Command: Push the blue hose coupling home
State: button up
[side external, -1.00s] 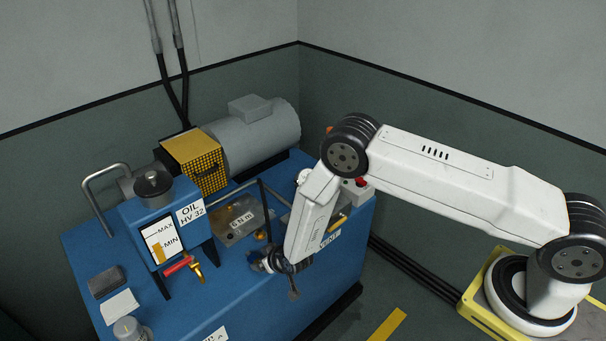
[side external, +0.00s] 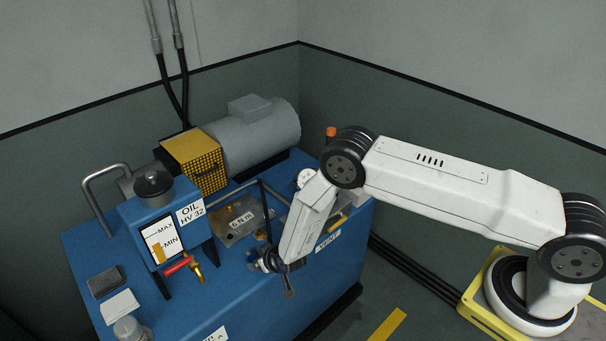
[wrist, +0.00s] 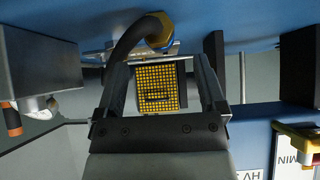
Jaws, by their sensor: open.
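In the wrist view a black hose ends at a coupling (wrist: 157,32) with yellow-gold and blue parts, close to the blue console surface. My gripper (wrist: 158,65) is open, with its two dark fingers apart and nothing clearly held between them. The coupling lies just beyond the fingertips, and the hose curves down past the left finger. In the side external view my gripper (side external: 288,287) is low over the front of the blue console (side external: 235,300). The arm and wrist mostly hide the coupling there, so I cannot tell how far it is seated or whether a finger touches it.
The oil tank (side external: 160,222) with its red-handled tap (side external: 178,267) stands left of my gripper. A grey "6 N m" block (side external: 240,228), dark pipes and a yellow mesh guard (side external: 197,160) are behind. A "VENT" label (side external: 328,241) is at the right edge. The front-left console top holds small items.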

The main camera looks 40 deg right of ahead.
jog(key=shift+x, duration=2.5)
grip_shut()
